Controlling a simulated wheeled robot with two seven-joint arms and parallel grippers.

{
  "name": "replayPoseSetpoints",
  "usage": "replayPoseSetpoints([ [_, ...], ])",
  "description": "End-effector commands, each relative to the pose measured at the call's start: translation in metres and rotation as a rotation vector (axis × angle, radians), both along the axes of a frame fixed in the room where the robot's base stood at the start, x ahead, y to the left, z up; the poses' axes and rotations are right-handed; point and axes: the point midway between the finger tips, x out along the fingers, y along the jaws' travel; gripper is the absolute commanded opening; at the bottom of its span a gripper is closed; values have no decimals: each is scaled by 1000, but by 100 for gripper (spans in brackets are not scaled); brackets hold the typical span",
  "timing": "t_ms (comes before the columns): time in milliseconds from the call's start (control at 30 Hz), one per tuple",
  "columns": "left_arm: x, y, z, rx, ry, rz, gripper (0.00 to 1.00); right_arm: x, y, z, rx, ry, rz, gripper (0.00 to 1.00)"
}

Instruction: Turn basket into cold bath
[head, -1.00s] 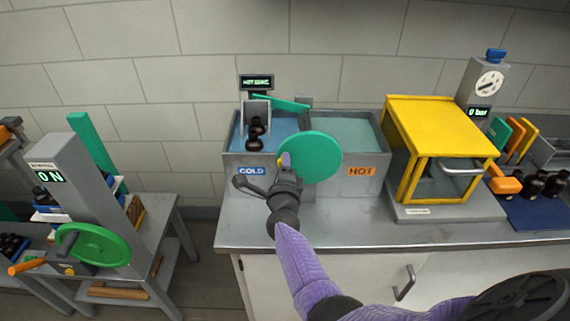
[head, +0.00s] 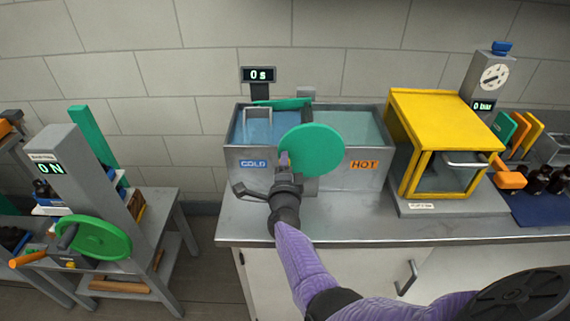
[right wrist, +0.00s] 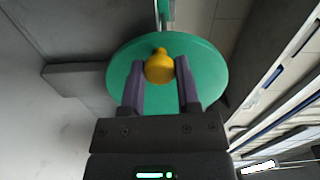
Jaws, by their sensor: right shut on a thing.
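The green hand wheel (head: 312,145) stands at the front of the double bath, with a yellow knob (right wrist: 160,66) on its face. My right gripper (right wrist: 160,76) is shut on this knob; in the head view it (head: 284,160) is at the wheel's left side. The cold bath (head: 253,165) is on the left and the hot bath (head: 362,166) on the right. A green beam (head: 282,103) spans above the cold side. The basket's grey frame (head: 258,112) hangs there, its lower part in the cold bath; its bottles are hidden. The display (head: 258,75) reads "0 s". My left gripper is out of view.
A yellow-framed box (head: 440,135) stands right of the baths, beside a gauge column (head: 490,85). Dark bottles (head: 548,182) stand on a blue mat at far right. A side table with a green crank wheel (head: 93,238) is at left. The counter front is clear.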

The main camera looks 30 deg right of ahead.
Motion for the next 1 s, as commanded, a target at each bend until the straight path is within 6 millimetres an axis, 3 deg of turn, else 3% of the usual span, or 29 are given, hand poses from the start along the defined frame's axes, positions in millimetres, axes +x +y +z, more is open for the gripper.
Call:
replayPoseSetpoints([
  [500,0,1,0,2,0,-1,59,0,0,-1,-6,5,1,0],
  [533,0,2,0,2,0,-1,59,0,0,-1,-6,5,1,47],
  [667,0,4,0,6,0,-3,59,0,0,-1,-7,4,0,74],
  [1000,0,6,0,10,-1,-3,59,0,0,0,-6,4,0,75],
])
